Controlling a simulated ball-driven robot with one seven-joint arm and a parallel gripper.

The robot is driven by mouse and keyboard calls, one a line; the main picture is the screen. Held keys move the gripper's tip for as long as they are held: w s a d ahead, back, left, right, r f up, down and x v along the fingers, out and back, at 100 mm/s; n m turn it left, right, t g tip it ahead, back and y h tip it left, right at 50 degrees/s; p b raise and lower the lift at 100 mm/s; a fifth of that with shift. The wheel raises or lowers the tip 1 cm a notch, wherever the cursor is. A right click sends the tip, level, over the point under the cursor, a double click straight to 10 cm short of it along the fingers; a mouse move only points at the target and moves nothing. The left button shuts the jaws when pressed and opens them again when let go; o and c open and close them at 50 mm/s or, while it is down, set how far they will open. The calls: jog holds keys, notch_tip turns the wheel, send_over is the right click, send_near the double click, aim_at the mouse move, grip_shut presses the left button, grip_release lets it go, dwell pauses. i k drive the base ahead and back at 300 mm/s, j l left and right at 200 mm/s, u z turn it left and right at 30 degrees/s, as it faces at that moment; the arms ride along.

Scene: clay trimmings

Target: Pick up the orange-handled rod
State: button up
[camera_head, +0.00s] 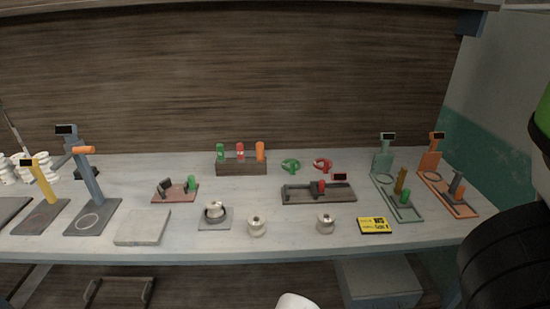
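An orange handle (260,150) stands upright at the right end of a small dark wooden rack (241,168) at the back middle of the bench. A red handle (240,151) and a green handle (220,151) stand beside it in the same rack. Whatever is below the orange handle is hidden in the rack. Another orange cylinder (84,150) lies across the top of a grey-blue stand at the left. My gripper's fingers are not in view.
The bench (285,240) holds small stands, knobs (256,226), a yellow-black box (374,226) and a wooden fixture (318,194). A rounded white shape (295,301) shows at the bottom edge.

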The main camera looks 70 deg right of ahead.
aim_at(260, 146)
jog(key=j+z, duration=0.1)
jog(key=z, duration=1.4)
jog(key=i+j, duration=0.15)
jog(key=j, duration=0.15)
jog(key=i+j+z, duration=0.15)
jog(key=i+j, duration=0.15)
jog(key=j, duration=0.35)
jog(key=i+z, duration=0.05)
